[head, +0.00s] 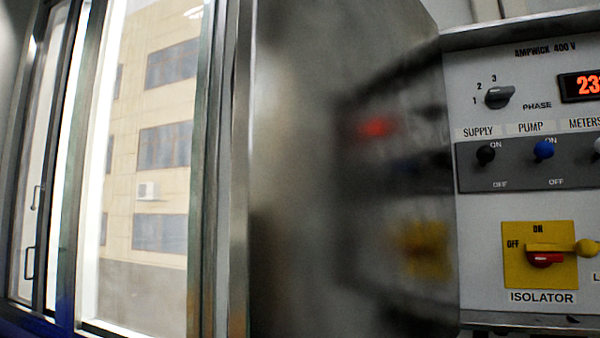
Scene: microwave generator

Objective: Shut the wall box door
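The wall box door looks to be the grey metal panel (345,190) in the middle of the head view. It stands open, swung out from the left side of the box, with its near edge (239,180) toward me. Its inner face carries a blurred reflection of the control panel. The wall box (480,215) is at the right and its front is exposed; its right part is cut off by the picture edge. The door's outer face is hidden. Neither of my grippers is in view.
Framed window panes (150,160) stand left of the door, a building outside.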

